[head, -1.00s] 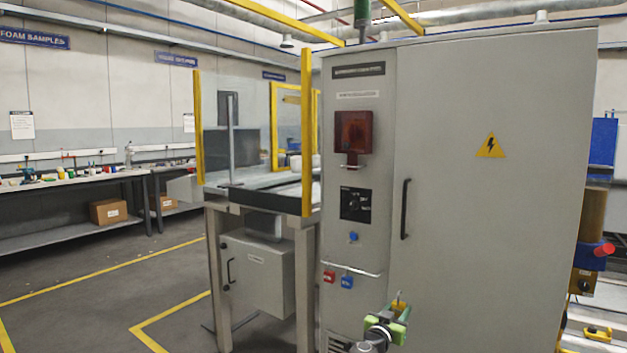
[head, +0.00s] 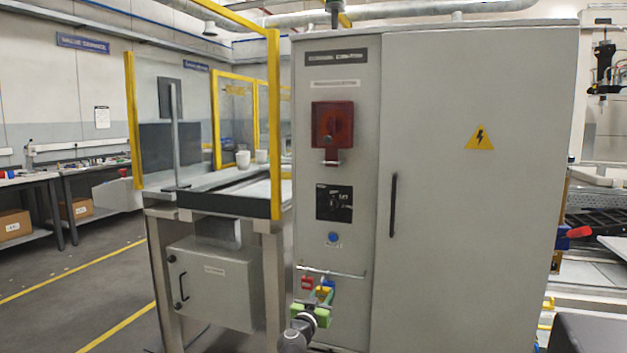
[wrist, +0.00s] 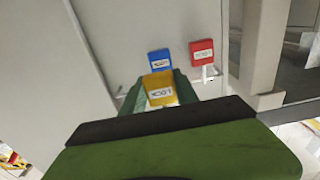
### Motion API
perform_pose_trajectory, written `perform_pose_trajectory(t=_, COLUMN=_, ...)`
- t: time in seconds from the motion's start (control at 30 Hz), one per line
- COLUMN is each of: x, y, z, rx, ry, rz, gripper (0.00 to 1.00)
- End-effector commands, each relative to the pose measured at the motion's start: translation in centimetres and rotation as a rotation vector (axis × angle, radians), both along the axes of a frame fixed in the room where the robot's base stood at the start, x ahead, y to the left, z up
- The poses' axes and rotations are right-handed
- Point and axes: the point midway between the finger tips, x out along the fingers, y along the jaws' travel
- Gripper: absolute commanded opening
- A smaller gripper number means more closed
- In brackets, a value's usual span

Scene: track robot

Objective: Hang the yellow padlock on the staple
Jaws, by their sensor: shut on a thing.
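The yellow padlock (head: 321,291) is in my gripper (head: 319,297), low in front of the grey cabinet (head: 470,200). In the wrist view the padlock (wrist: 160,90) shows its labelled face between the green fingers; its shackle is not clear. A metal loop, which looks like the staple (head: 331,163), sits under the red switch box (head: 332,126), well above my gripper. The loop looks empty. It is not seen in the wrist view.
A thin rail (head: 332,272) crosses the cabinet just above my gripper. A red padlock (head: 307,283) and a blue padlock (wrist: 160,59) hang there, close to my gripper. A black door handle (head: 393,205) stands to the right. A guarded machine (head: 215,200) is at left.

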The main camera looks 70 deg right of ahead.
Motion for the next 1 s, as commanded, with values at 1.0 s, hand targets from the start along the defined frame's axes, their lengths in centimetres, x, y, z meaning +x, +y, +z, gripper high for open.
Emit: perform_pose_trajectory(t=1.0, x=0.8, y=1.7, z=36.1, rx=0.0, ry=0.0, rz=0.012, gripper=0.0)
